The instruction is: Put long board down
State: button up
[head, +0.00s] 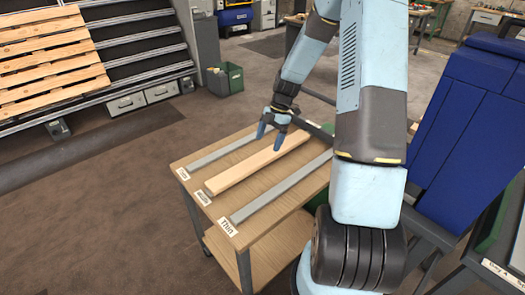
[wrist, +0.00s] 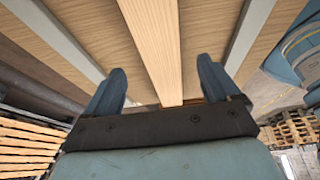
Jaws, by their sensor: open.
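The long board (head: 255,163) is a pale wooden plank lying on the wooden cart top (head: 285,183), between two grey strips. My gripper (head: 272,137) is over the far part of the board, with its two blue fingers apart. In the wrist view the board (wrist: 157,45) runs between the open fingers of my gripper (wrist: 160,85), with a gap on each side. The fingers do not appear to touch it.
The left grey strip (head: 220,152) and right grey strip (head: 283,187) flank the board. Labels, one reading "Thin" (head: 227,226), sit along the cart's front edge. A pallet (head: 50,60) leans at the left, and a green bin (head: 226,79) stands behind. Blue panels (head: 465,110) rise at the right.

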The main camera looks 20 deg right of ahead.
jog(key=s+r+m+t+h, duration=0.1)
jog(key=s+r+m, duration=0.3)
jog(key=r, duration=0.4)
jog(key=s+a+r+m+t+h, duration=0.1)
jog(key=s+r+m+h, duration=0.15)
jog(key=r, duration=0.55)
jog(key=s+r+m+t, duration=0.1)
jog(key=s+r+m, duration=0.35)
jog(key=r, duration=0.35)
jog(key=s+a+r+m+t, duration=0.1)
jog(key=s+r+m, duration=0.3)
jog(key=s, duration=0.5)
jog(key=s+a+r+m+t, duration=0.1)
jog(key=s+r+m+t, duration=0.2)
jog(key=s+m, duration=0.4)
jog(key=shift+s+a+r+m+h, duration=0.3)
jog(key=shift+s+r+h, duration=0.05)
jog(key=shift+s+r, duration=0.6)
